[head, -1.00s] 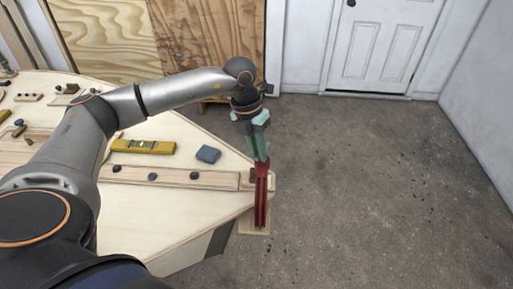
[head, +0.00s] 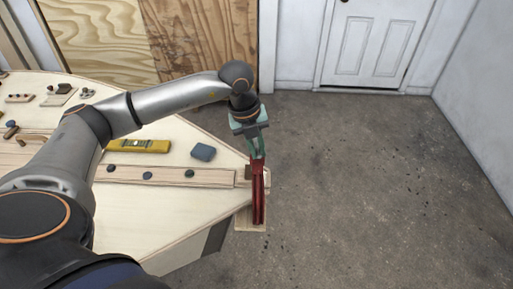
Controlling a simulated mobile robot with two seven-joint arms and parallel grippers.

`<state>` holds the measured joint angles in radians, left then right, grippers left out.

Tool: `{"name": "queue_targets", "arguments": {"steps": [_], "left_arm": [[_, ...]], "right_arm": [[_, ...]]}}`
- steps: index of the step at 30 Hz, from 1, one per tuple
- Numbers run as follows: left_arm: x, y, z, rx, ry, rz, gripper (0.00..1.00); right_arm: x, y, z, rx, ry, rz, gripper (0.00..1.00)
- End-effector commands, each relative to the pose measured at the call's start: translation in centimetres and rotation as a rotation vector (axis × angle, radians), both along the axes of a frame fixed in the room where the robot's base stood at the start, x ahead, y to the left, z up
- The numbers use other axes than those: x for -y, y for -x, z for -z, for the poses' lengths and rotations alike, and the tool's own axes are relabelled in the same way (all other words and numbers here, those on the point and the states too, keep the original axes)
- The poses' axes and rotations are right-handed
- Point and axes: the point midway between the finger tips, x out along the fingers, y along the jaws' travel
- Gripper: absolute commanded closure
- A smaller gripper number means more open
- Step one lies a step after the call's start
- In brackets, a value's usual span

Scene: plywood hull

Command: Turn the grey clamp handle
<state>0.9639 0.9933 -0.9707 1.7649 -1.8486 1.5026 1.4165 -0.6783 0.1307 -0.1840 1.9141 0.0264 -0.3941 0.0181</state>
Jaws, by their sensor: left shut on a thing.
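A red clamp (head: 258,196) stands at the pointed right end of the plywood hull (head: 150,215). My left gripper (head: 257,154) comes down from above, and its green fingers are shut at the top end of the clamp. The grey clamp handle is not clearly seen; the fingers cover the place where they grip. My right gripper is not in view.
A yellow level (head: 138,146) and a blue-grey block (head: 203,152) lie on the hull left of the clamp. A wooden strip with dark knobs (head: 147,175) runs along it. Open concrete floor (head: 370,190) lies to the right.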

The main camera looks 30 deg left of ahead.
Motion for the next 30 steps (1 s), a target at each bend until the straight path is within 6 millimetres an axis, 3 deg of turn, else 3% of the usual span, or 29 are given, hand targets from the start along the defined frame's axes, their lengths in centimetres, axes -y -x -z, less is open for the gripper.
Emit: {"name": "queue_targets", "arguments": {"steps": [16, 17, 24, 30], "left_arm": [[-0.02, 0.34, 0.57, -0.016, -0.004, -0.014, 1.00], [-0.01, 0.34, 0.57, -0.016, -0.004, -0.014, 0.82], [0.00, 0.17, 0.29, -0.008, -0.002, -0.013, 0.55], [0.01, 0.10, 0.15, -0.005, -0.001, -0.014, 0.55]], "right_arm": [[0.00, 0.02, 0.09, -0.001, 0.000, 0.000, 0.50], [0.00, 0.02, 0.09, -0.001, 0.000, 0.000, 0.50], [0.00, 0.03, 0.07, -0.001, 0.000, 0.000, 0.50], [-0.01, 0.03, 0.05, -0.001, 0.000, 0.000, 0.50]]}}
